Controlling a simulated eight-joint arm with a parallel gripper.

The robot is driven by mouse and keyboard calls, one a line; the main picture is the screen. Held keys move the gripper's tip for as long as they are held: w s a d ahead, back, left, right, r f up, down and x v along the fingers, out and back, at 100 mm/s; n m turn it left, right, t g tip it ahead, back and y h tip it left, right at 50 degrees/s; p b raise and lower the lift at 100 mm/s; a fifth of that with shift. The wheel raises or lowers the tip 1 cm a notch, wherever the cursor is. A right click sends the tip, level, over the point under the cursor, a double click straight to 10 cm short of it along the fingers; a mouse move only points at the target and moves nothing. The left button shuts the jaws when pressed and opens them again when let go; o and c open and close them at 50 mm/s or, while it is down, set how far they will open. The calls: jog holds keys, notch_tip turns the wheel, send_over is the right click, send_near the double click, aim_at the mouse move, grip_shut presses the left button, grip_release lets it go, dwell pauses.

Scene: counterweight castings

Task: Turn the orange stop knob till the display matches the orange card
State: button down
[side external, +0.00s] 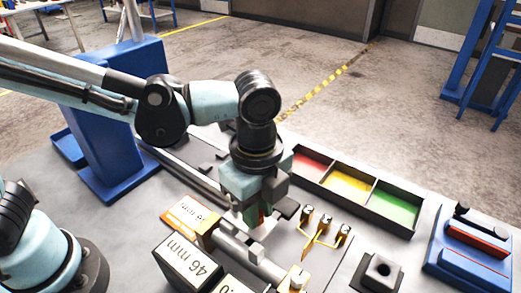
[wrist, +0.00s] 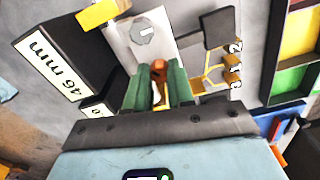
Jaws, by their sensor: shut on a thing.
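My gripper (side external: 262,218) points straight down over the table, and its green fingers also show in the wrist view (wrist: 159,92). They are shut on the orange stop knob (wrist: 158,68), which is mostly hidden between them. A black-sided display (side external: 190,268) reads "46 mm" on its white face; it also stands at the left in the wrist view (wrist: 52,68). The orange card (side external: 188,213) lies behind the display in the side view. Its print is partly covered and too small to read surely.
A second display (side external: 232,286) is cut off at the frame edge. Numbered posts on a yellow branched fixture (side external: 318,240) stand right of my gripper. A tray with red, yellow and green compartments (side external: 348,186) lies behind them. A blue device (side external: 470,250) stands far right.

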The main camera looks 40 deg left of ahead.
jog(key=shift+m, duration=0.5)
jog(key=c, duration=1.3)
grip_release()
jog(key=shift+o, duration=0.2)
notch_tip(320, 180, up, 12)
jog(key=a+f+n+t, duration=0.3)
jog(key=a+f+n, duration=0.1)
jog(key=a+n, duration=0.6)
jog(key=w+a+f+n+t, duration=0.1)
jog(key=a+f+n+t, duration=0.3)
jog(key=a+n, duration=0.7)
jog(key=shift+w+a+f, duration=0.2)
jog(key=shift+a+f, duration=0.25)
jog(key=shift+a, duration=0.6)
